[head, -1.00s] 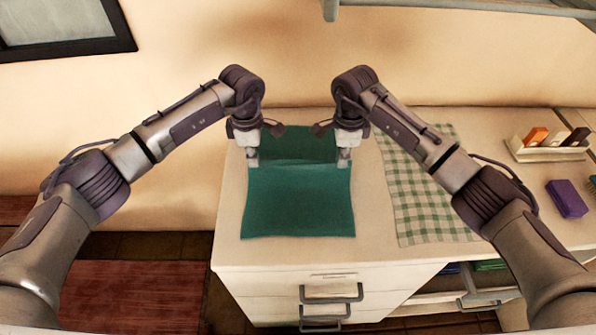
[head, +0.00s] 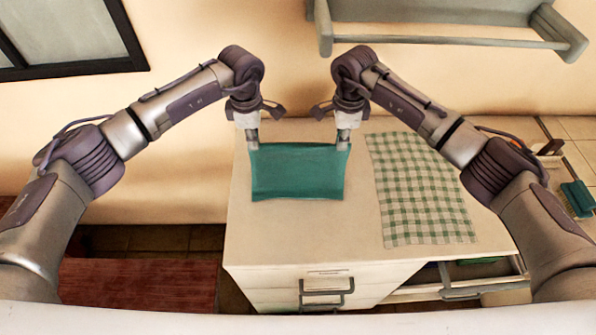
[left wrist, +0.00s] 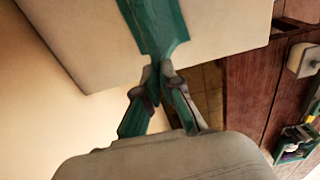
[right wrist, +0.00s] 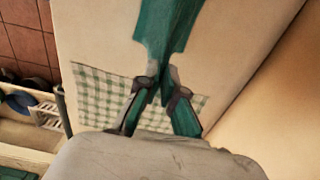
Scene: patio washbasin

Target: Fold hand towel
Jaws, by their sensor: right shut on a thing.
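The green hand towel (head: 297,173) shows as a short, wide rectangle over the white counter top, its far corners at my two grippers. My left gripper (head: 253,143) is shut on its far left corner. In the left wrist view, the left fingertips (left wrist: 157,72) meet at the end of the towel (left wrist: 155,25). My right gripper (head: 343,143) is shut on the far right corner; the right wrist view shows the fingertips (right wrist: 160,76) pinching the towel (right wrist: 165,28). I cannot tell how much of the towel rests on the counter or how its layers lie.
A green-and-white checked cloth (head: 425,190) lies flat to the right of the towel. The counter top (head: 300,230) is clear in front. A grey wall rack (head: 445,32) hangs behind. A drawer with a handle (head: 326,286) is below. A green-topped brush (head: 578,197) is at far right.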

